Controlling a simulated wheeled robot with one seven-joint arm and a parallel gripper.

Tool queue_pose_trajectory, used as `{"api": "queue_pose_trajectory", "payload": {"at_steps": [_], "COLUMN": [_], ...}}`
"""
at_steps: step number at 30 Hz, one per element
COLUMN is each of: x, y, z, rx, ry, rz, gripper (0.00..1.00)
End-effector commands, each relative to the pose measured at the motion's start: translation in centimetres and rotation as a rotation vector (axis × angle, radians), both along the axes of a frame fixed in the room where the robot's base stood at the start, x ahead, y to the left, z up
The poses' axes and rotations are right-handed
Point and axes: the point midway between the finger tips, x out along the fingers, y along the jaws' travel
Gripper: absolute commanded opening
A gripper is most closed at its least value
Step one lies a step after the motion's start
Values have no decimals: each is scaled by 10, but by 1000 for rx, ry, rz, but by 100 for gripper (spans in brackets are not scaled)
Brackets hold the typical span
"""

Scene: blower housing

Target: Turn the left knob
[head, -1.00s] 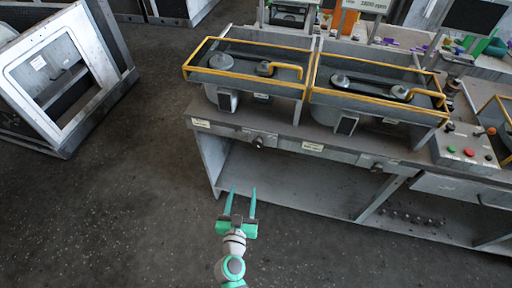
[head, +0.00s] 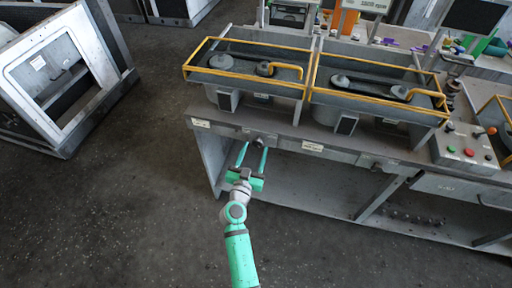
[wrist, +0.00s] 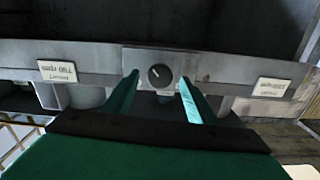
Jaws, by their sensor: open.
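The left knob (head: 258,141) is a small dark round knob on the front edge of the grey workbench. In the wrist view the knob (wrist: 159,75) is black with a pale mark and sits on a grey plate. My gripper (head: 254,150) is open, with its two green fingers pointing at the bench front. In the wrist view the gripper's fingertips (wrist: 158,80) appear on either side of the knob. I cannot tell whether the fingers reach past its face; no contact shows. The right knob (head: 377,167) is further along the same edge.
White labels (head: 313,146) sit along the bench front (head: 340,155). Yellow-railed blower housings (head: 245,88) stand on top. A control box (head: 466,150) with coloured buttons is at right. A tilted metal frame (head: 55,75) stands at left. The floor (head: 120,200) before the bench is clear.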

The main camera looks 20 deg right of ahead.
Motion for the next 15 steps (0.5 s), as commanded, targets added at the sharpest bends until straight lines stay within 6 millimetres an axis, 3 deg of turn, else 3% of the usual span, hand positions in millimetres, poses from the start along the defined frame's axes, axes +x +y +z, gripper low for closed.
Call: {"api": "queue_pose_trajectory", "payload": {"at_steps": [6, 15], "x": [16, 18], "y": [-11, -13], "z": [0, 0], "rx": [-2, -1], "ry": [1, 1], "rz": [-2, 0], "gripper": [52, 52]}}
